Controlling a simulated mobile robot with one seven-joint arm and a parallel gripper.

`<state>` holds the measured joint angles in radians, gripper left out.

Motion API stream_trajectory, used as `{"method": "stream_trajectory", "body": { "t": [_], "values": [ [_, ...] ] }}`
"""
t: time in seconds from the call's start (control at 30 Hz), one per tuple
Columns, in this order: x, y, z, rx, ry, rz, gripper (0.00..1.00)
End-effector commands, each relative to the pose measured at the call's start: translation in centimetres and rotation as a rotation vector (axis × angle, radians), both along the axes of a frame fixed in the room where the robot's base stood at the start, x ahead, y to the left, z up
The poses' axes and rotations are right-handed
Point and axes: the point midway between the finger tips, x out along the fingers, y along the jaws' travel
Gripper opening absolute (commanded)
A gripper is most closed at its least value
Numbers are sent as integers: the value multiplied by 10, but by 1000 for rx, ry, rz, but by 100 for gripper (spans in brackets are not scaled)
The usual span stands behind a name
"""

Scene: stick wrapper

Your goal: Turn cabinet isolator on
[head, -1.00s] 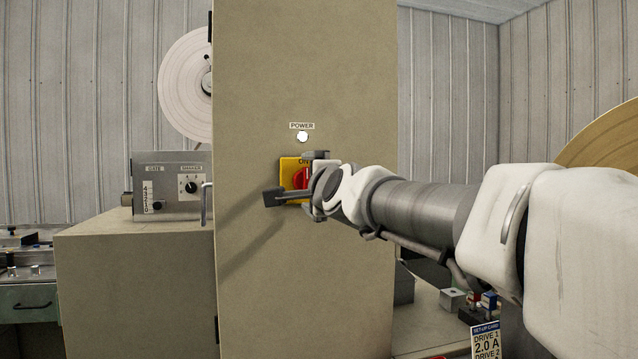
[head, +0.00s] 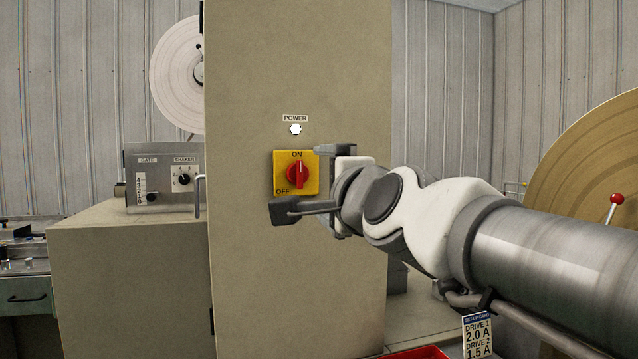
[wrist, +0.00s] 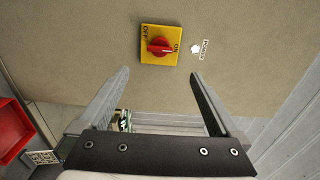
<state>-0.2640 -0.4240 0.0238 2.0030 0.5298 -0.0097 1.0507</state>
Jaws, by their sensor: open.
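The cabinet isolator is a yellow square plate (head: 311,187) with a red rotary knob (head: 298,174) on the beige cabinet face. Its grip stands upright, in line with the ON label at the top; OFF is at the lower left. A round white lamp (head: 295,129) under the POWER label looks bright. My gripper (head: 300,182) is open and empty, with one finger above right and one below the plate in the head view. In the wrist view the yellow plate (wrist: 147,53) and red knob (wrist: 160,47) lie beyond the open fingertips (wrist: 160,74), apart from them.
A grey control box (head: 165,178) with GATE and SHAKER labels stands on a lower cabinet at left. A door handle (head: 198,196) sticks out at the cabinet's left edge. A red tray (head: 425,353) and a set-up card (head: 478,337) are at lower right, near my arm.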

Motion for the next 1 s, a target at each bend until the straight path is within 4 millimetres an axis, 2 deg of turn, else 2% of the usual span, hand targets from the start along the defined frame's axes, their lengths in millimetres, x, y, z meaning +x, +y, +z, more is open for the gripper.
{"method": "stream_trajectory", "body": {
  "t": [0.1, 0.3, 0.8, 0.87, 0.9, 0.97, 1.0],
  "values": [
    [-19, -6, 1, 1, -2, -2, 99],
    [-39, -12, 1, 2, -2, -1, 99],
    [-46, -13, -2, -11, 4, 0, 99],
    [-47, -15, -10, -52, 15, 3, 99],
    [-48, -17, -20, -106, 31, 8, 99],
    [-53, -21, -43, -223, 67, 22, 99],
    [-58, -25, -64, -327, 102, 37, 99]
  ]
}}
